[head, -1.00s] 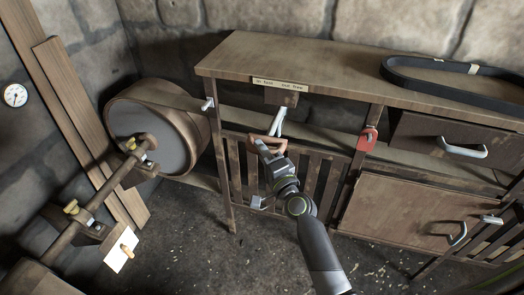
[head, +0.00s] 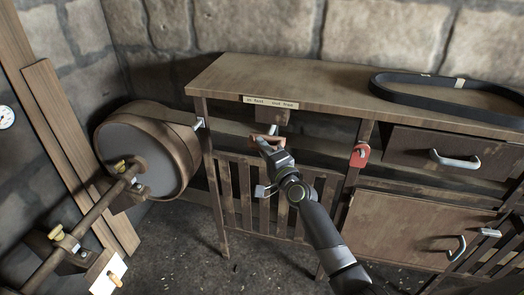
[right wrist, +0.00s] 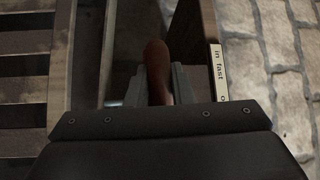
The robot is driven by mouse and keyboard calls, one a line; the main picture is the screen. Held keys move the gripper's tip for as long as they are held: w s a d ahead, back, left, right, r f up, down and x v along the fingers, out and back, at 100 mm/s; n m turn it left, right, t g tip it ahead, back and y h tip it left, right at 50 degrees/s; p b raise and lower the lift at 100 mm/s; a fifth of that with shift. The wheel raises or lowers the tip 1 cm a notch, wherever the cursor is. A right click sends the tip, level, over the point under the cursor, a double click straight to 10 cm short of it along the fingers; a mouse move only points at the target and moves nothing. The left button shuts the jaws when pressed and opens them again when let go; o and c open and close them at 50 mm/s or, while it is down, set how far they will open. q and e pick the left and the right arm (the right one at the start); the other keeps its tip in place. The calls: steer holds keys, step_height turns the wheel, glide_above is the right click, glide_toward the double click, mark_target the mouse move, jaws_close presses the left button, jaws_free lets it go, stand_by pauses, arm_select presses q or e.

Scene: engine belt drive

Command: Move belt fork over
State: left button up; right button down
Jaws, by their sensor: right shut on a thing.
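The belt fork's red-brown wooden handle (head: 262,138) sits under the bench front, below the label strip (head: 270,102). A short pale metal piece (head: 273,130) shows just above the handle. My right gripper (head: 268,147) is shut on the handle. In the right wrist view the handle (right wrist: 157,65) stands between the two fingers of my right gripper (right wrist: 158,88), and the label edge (right wrist: 217,72) is close on the right. The fork's far end is hidden behind the bench front. My left gripper is not in view.
A large wooden pulley drum (head: 137,158) on a shaft stands left of the bench (head: 310,88). A loose black belt (head: 440,92) lies on the bench top. Slats (head: 245,200) stand below my gripper.

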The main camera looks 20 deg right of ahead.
steer(key=c, duration=1.5)
jaws_free()
steer(key=shift+w+d+r, duration=0.1)
steer(key=shift+c, duration=0.2)
steer(key=shift+o, duration=1.3)
steer(key=shift+w, duration=0.15)
steer(key=shift+s, duration=0.2)
steer(key=b+v, duration=0.1)
steer(key=v, duration=1.6)
